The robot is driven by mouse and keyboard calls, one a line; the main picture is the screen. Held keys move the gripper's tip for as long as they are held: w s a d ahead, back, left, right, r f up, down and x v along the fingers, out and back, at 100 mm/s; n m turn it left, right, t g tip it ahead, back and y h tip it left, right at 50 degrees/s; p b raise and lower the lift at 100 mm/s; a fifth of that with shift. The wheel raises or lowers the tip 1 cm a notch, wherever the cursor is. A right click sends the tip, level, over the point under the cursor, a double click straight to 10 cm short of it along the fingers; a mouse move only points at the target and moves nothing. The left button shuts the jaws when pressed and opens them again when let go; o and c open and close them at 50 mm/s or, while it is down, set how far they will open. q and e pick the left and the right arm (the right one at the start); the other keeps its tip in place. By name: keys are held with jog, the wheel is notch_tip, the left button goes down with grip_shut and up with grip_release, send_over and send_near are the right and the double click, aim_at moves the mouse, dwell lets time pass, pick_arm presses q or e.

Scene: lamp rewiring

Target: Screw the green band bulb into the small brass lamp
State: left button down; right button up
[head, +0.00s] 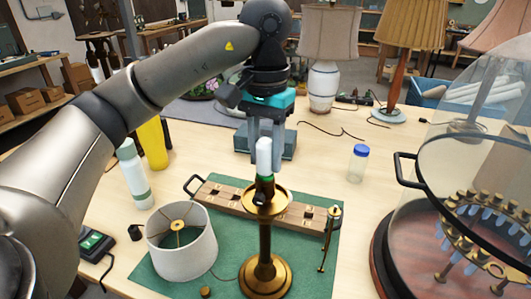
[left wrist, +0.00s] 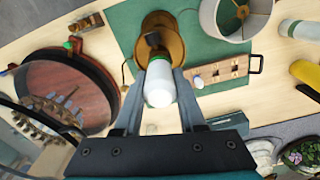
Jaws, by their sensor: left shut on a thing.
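The green band bulb (head: 263,156) is white with a green ring low on it. It is upright, directly over the small brass lamp (head: 265,240), which stands on the green mat (head: 232,286). My left gripper (head: 265,146) comes down from above and is shut on the bulb. The bulb's lower end meets the dark socket at the lamp's top; I cannot tell whether its thread is engaged. In the left wrist view the bulb (left wrist: 160,90) lies between the fingers, in line with the brass lamp (left wrist: 168,22). My right gripper is not seen.
A white lampshade (head: 182,242) stands left of the lamp. A wooden block with holes (head: 228,202) lies behind it. A glass dome (head: 440,130) over a rack stands at right. A blue-capped jar (head: 357,163) and a white bottle (head: 135,175) flank the mat.

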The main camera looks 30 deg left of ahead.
pick_arm(q)
jog(key=shift+m, duration=0.6)
jog(key=shift+c, duration=2)
grip_release()
notch_tip(320, 180, up, 15)
jog(key=p, duration=0.5)
jog(key=shift+r, duration=0.1)
